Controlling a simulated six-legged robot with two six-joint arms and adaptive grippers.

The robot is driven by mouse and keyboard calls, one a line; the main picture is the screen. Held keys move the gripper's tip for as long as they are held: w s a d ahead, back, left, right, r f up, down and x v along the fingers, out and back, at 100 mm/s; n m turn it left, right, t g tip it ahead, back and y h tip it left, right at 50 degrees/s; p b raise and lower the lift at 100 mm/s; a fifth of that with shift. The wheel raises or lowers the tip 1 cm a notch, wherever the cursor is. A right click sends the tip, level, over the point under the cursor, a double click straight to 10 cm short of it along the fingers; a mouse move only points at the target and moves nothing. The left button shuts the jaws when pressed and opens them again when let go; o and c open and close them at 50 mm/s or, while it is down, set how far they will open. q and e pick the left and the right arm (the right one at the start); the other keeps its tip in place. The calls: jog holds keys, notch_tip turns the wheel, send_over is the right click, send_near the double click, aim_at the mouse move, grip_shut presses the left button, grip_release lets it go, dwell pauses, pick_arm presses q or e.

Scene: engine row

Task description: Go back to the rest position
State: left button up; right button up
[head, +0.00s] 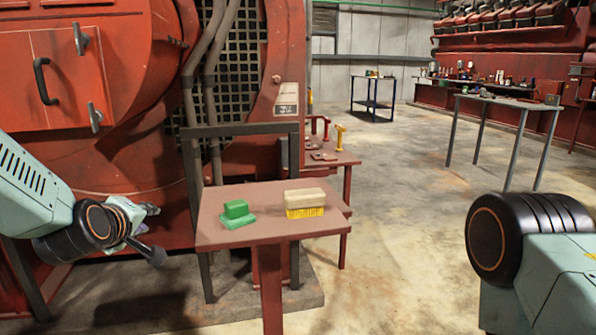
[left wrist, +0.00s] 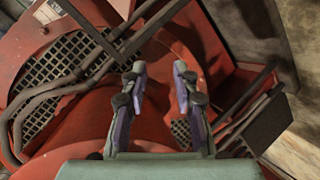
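My left gripper (head: 140,218) is at the left of the head view, to the left of the small table and apart from it. In the left wrist view its two fingers (left wrist: 159,85) stand apart with nothing between them, in front of the red engine. My right arm comes in at the lower right of the head view, but its gripper is out of view. On the small red-brown table (head: 265,228) sit a green block on a green cloth-like base (head: 237,214) and a brush (head: 305,203) with a cream back and yellow bristles. No gripper touches them.
A large red engine (head: 110,150) fills the left side, with pipes and a grille. Another low table (head: 335,157) with small tools and a yellow item stands behind the small table. Grey-legged tables (head: 508,102) stand farther right. The concrete floor (head: 400,220) in the middle is clear.

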pick_arm(q)
jog(key=s+d+f+m+g+h+p, duration=0.1)
jog(key=s+d+f+m+g, duration=0.15)
jog(key=s+f, duration=0.35)
jog(key=s+d+f+m+g+p, duration=0.15)
jog(key=s+f+m, duration=0.25)
jog(key=f, duration=0.4)
jog(key=s+d+f+m+g+p, duration=0.1)
jog(key=s+f+g, duration=0.2)
jog(key=s, duration=0.8)
jog(key=s+d+f+m+g+p, duration=0.1)
jog(key=s+f+m+g, duration=0.1)
jog(key=s+f, duration=0.4)
jog(key=s+d+f+m+g+p, duration=0.1)
jog(key=s+f+g, duration=0.3)
jog(key=s, duration=1.2)
jog(key=shift+d+f+m+p, duration=0.45)
jog(key=shift+f+m, duration=0.1)
jog(key=shift+f, duration=0.3)
jog(key=shift+a, duration=0.2)
